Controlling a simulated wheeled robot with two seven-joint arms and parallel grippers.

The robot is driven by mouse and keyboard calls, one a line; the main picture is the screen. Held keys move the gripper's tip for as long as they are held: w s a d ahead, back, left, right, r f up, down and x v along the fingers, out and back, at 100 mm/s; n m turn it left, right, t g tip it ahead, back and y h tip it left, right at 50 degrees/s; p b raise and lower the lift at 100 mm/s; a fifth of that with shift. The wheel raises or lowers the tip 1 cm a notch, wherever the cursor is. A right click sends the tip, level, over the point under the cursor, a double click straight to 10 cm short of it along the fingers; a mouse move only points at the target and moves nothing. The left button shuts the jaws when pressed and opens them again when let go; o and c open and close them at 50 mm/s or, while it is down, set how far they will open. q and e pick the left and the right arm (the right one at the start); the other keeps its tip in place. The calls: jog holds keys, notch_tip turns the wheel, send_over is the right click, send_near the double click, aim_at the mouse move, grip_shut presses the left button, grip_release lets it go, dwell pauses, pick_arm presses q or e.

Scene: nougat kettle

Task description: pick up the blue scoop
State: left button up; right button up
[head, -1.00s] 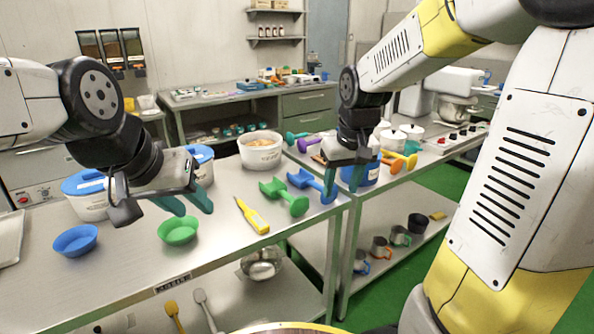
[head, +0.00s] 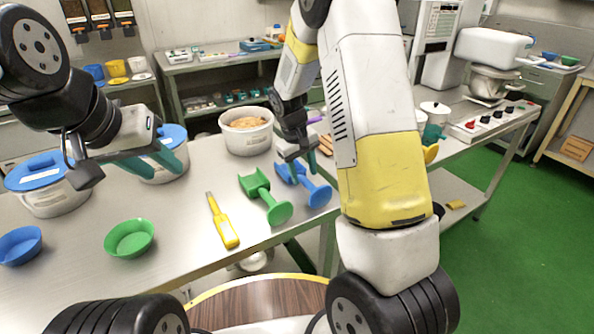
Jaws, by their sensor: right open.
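The blue scoop (head: 318,194) lies on the steel table, its round handle end toward me and its scoop end further back. My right gripper (head: 301,165) is open at the scoop's far end, fingers pointing down. The fingers partly overlap the scoop end in the picture; I cannot tell whether they touch it. My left gripper (head: 150,163) has its fingers apart and empty, in front of the lidded white tubs at the left.
A green scoop (head: 268,200) lies close beside the blue one, left. A yellow-handled tool (head: 222,222), green bowl (head: 130,239) and blue bowl (head: 20,246) are further left. A white tub (head: 247,137) stands behind. The table front between bowls and tool is clear.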

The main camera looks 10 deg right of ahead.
aim_at(305, 180)
jog(key=f, duration=0.2)
jog(key=d+f, duration=0.1)
jog(key=f, duration=0.1)
jog(key=shift+f, duration=0.15)
jog(key=shift+c, duration=0.5)
grip_shut()
